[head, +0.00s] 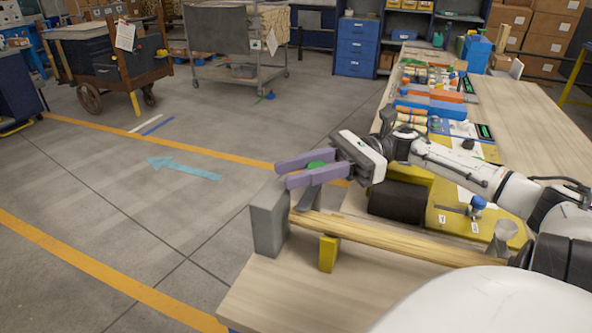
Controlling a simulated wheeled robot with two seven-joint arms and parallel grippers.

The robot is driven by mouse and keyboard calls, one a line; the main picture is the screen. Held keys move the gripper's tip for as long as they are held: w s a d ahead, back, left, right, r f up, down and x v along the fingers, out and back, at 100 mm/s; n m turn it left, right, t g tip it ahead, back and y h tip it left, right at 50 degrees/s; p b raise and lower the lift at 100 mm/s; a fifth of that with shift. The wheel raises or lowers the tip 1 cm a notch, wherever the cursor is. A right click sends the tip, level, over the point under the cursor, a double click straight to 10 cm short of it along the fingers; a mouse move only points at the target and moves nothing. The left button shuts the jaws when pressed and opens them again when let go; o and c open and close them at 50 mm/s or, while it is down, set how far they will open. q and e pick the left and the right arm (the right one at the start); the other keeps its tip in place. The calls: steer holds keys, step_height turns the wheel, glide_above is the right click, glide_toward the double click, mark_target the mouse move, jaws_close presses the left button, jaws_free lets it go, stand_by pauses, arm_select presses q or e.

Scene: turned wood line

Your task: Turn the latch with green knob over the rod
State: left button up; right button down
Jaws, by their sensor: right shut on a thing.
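The green knob (316,166) sits between the two purple fingers of my right gripper (305,171), which is shut on it. A dark grey latch bar (309,197) runs from below the knob down toward the rod's left end. The fingers hide part of it, and I cannot tell whether it lies across the rod. The pale wooden rod (400,240) lies nearly level on a yellow support (328,253). My left gripper is not in view.
A second latch with a blue knob (478,202) is on the yellow fixture at right, near a black roller (398,202). The bench front (290,290) is bare, with open floor to the left.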

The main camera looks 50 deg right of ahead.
steer(key=c, duration=1.4)
jaws_free()
steer(key=b+v, duration=0.1)
steer(key=v, duration=0.9)
steer(key=shift+d+b, duration=0.15)
steer(key=shift+b, duration=0.25)
steer(key=shift+m+t, duration=0.3)
steer(key=shift+t, duration=0.1)
steer(key=p+x, duration=0.1)
steer(key=x, duration=0.9)
steer(key=shift+s+a+f+p, duration=0.1)
steer(key=shift+a+p, duration=0.15)
steer(key=shift+p, duration=0.05)
